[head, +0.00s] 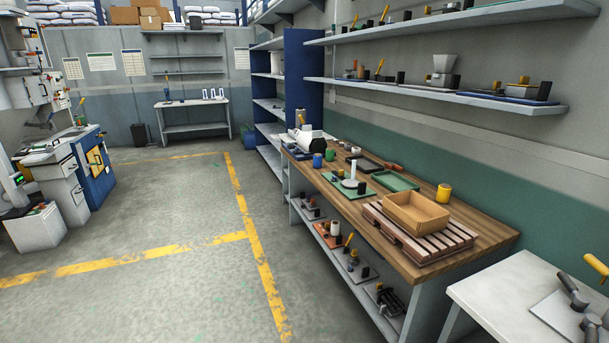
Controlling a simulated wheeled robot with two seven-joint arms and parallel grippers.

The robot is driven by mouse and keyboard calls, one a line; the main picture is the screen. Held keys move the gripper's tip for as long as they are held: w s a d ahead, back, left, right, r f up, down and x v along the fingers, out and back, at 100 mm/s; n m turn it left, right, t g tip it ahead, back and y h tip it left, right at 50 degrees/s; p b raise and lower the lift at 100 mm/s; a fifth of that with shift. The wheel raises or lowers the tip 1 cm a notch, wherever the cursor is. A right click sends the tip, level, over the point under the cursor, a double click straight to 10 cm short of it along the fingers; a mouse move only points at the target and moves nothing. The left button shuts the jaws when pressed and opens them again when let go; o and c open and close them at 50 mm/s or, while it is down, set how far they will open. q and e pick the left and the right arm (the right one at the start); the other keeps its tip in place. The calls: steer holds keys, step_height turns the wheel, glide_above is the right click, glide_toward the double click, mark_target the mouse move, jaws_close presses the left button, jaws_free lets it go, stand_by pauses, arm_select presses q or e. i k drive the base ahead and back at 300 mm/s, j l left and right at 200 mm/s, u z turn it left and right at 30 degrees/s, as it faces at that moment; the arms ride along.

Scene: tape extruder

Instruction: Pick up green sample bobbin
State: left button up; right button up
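A small green cylinder (329,155), which looks like the green sample bobbin, stands upright on the wooden workbench (487,236). It is toward the bench's far end. A blue cylinder (317,160) stands close beside it on the near left. The green cylinder is small in the picture, so its details cannot be made out. Neither of my grippers is in view.
Open floor (180,210) lies left of the bench.

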mark_target(329, 151)
steer(key=i+z, duration=0.15)
steer(key=i, duration=0.3)
steer(key=i+j+z, duration=0.1)
steer(key=i, duration=0.35)
steer(key=i+j+z, duration=0.15)
steer(key=i, duration=0.3)
steer(key=i+j+z, duration=0.15)
steer(key=i, duration=0.25)
